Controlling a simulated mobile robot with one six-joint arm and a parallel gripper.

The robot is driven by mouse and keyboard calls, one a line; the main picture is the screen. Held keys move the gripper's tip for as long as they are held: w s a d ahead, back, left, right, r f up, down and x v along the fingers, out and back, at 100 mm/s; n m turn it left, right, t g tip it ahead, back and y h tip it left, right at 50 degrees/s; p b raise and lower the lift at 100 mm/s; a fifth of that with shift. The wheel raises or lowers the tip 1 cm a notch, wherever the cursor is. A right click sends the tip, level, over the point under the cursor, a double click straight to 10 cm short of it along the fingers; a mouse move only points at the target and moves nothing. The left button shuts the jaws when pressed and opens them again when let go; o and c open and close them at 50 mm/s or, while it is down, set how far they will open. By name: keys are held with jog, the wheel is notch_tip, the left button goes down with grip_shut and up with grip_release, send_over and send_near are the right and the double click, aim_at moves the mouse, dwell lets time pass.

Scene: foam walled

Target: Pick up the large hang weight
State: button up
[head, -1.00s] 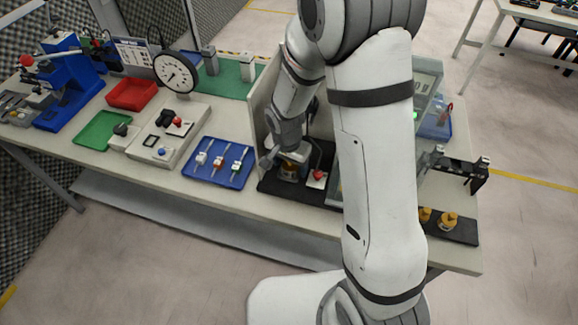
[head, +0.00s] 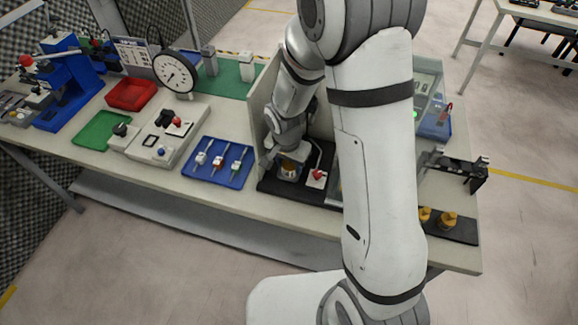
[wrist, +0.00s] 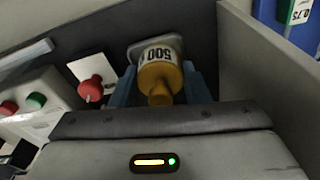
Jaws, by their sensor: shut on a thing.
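The hang weight is a yellow brass cylinder with a narrower knob and a pale label reading 500. In the wrist view the weight (wrist: 160,72) is between the two blue fingers of my gripper (wrist: 160,88), which is shut on it. A grey, rounded plate or pan (wrist: 138,48) shows just behind the weight; I cannot tell whether they touch. In the head view my gripper (head: 287,158) is low inside the walled bay, over the black mat, and the weight (head: 289,169) shows only in small part below it.
A red knob on a white plate (head: 317,177) is close beside my gripper. A pale wall (head: 256,115) bounds the bay on the left. Two smaller yellow weights (head: 448,219) stand on a black mat at right. A blue tray (head: 218,162) with tools lies left.

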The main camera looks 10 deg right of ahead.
notch_tip(320, 180, up, 28)
jog(key=b, duration=0.2)
jog(key=shift+b, duration=0.4)
